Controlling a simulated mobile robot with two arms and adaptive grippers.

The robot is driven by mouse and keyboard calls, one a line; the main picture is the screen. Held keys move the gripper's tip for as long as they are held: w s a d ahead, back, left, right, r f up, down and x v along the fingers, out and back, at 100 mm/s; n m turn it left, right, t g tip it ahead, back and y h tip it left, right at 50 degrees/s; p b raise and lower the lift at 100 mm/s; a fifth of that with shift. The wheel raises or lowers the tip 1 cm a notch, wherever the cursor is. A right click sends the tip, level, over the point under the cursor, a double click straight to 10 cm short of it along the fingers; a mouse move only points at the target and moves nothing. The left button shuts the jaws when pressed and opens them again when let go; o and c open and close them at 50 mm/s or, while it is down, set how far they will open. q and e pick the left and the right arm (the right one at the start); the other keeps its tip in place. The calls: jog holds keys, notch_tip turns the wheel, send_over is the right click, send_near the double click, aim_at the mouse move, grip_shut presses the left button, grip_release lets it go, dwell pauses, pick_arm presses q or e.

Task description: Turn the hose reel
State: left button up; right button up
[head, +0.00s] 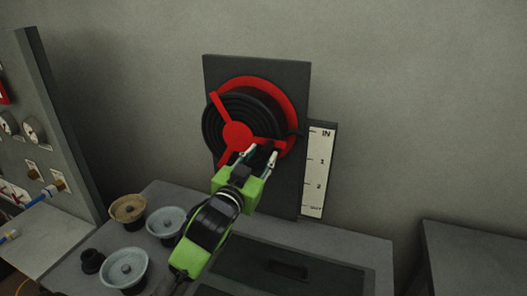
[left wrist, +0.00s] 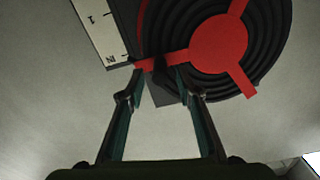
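The hose reel (head: 237,135) is red with a black coiled hose and is mounted on a dark upright panel (head: 225,68). In the left wrist view its red hub (left wrist: 218,43) and spokes show at the top. A dark handle (left wrist: 160,72) sticks out at the end of one spoke. My left gripper (head: 262,155) is in front of the reel's lower right part. In the left wrist view my left gripper (left wrist: 159,80) is open, with the handle between its fingertips in the picture; I cannot tell whether they touch it. My right gripper is not in view.
A white scale plate (head: 318,170) marked IN, 1, 2 stands right of the reel. A gauge panel (head: 45,120) stands at the far left. The wall right of the scale is bare.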

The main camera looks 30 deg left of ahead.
pick_arm(q)
jog(key=shift+x, duration=0.95)
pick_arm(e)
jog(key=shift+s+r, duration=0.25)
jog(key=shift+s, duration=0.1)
pick_arm(q)
grip_shut()
jog(key=shift+f, duration=0.1)
